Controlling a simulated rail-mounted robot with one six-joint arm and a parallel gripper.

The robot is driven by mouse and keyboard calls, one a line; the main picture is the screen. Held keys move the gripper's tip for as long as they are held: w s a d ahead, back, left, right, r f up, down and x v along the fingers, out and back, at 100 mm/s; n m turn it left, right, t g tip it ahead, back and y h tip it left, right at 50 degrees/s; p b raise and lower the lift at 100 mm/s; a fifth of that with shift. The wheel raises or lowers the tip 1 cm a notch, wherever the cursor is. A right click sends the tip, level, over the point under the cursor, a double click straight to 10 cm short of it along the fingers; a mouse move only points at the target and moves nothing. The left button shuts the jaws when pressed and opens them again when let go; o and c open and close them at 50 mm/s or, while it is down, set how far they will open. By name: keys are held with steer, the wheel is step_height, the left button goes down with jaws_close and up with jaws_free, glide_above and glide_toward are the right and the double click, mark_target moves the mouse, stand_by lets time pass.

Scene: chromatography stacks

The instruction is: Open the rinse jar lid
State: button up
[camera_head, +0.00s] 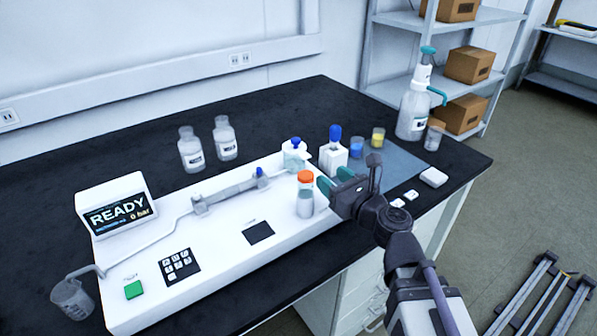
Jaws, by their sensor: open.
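A clear jar (305,205) with an orange lid (305,177) stands upright at the right end of the white instrument base. The lid sits on the jar. No label saying rinse can be read on it. My gripper (333,180) is just right of the jar, its teal fingers pointing toward it. The fingers are open, and nothing shows between them. Whether a fingertip touches the jar cannot be told from this view.
A white block with a blue knob (294,154) and a white holder with a blue top (334,151) stand close behind the jar. Small blue (356,148) and yellow (378,138) containers stand on a grey mat (404,165). Two bottles (191,150) stand at the back left.

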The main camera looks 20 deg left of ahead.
mark_target(307, 157)
steer(key=x, duration=1)
steer(key=shift+w+a, duration=0.15)
steer(key=shift+c, duration=0.3)
jaws_close()
